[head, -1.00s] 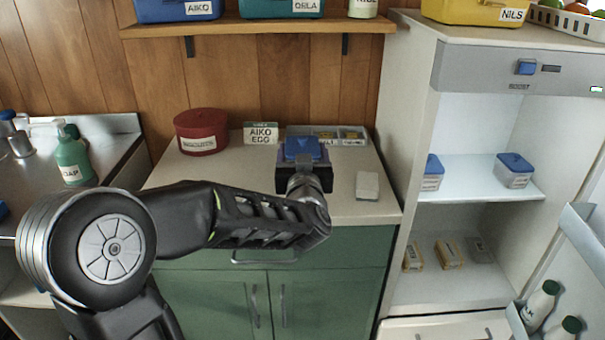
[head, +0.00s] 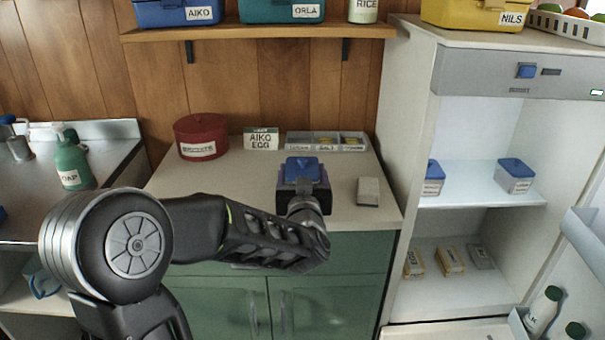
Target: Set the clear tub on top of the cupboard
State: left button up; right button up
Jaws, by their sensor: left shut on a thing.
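A tub with a blue lid (head: 302,167) is in my left gripper (head: 302,186), which is shut on it. The gripper hides most of the tub's body, so I cannot tell how clear its sides are. The green cupboard (head: 240,195) has a pale top. The tub shows over the middle of that top, in front of the grey divided tray. I cannot tell whether its base touches the top. My right gripper is not in view.
On the cupboard top are a red tin (head: 202,137), a sign (head: 261,139), a grey divided tray (head: 327,148) and a small pale block (head: 368,192). The open fridge (head: 415,130) at right holds two more blue-lidded tubs (head: 515,176). The top's left front is clear.

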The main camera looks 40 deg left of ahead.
pick_arm(q)
jog(key=o, duration=1.2)
jog(key=shift+f, duration=0.15)
jog(key=o, duration=0.4)
jog(key=shift+r, duration=0.2)
jog(key=v, duration=0.8)
jog(key=shift+s+d+r, duration=0.1)
jog(key=shift+d, duration=0.1)
jog(key=b+v, duration=0.3)
jog(key=b, duration=0.4)
jog(key=shift+s+d, duration=0.15)
jog(key=shift+s, duration=0.15)
